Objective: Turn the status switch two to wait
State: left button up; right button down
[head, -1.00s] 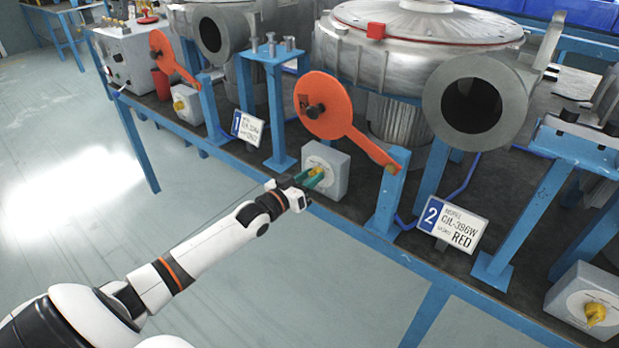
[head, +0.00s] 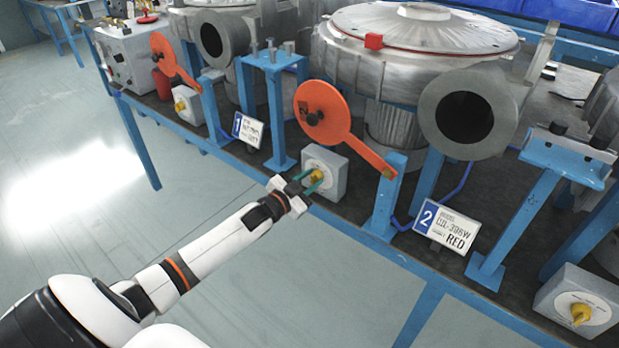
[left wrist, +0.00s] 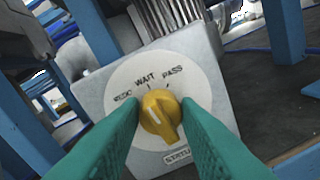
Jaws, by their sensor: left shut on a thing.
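The switch box by plate two (head: 336,168) is a light grey block with a round white dial and a yellow knob (head: 316,175). My left gripper (head: 313,181) has its green fingers on either side of this knob and is shut on it. The left wrist view shows the knob (left wrist: 160,116) between the fingers. The dial (left wrist: 120,82) there reads WAIT and PASS, with a blurred third label to their left. My right gripper is not in view.
Plate two (head: 447,226) stands right of the box, and an orange lever (head: 330,114) hangs above it. Another yellow-knobbed switch box (head: 570,300) sits at the lower right, and one (head: 188,104) further left. Blue posts flank the box. The floor in front is clear.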

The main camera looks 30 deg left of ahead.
pick_arm(q)
jog(key=shift+m, duration=0.6)
jog(key=o, duration=1)
jog(key=shift+c, duration=0.2)
jog(key=s+a, duration=0.1)
jog(key=s, duration=1.1)
jog(key=shift+a+r, duration=0.2)
jog(key=shift+r, duration=0.05)
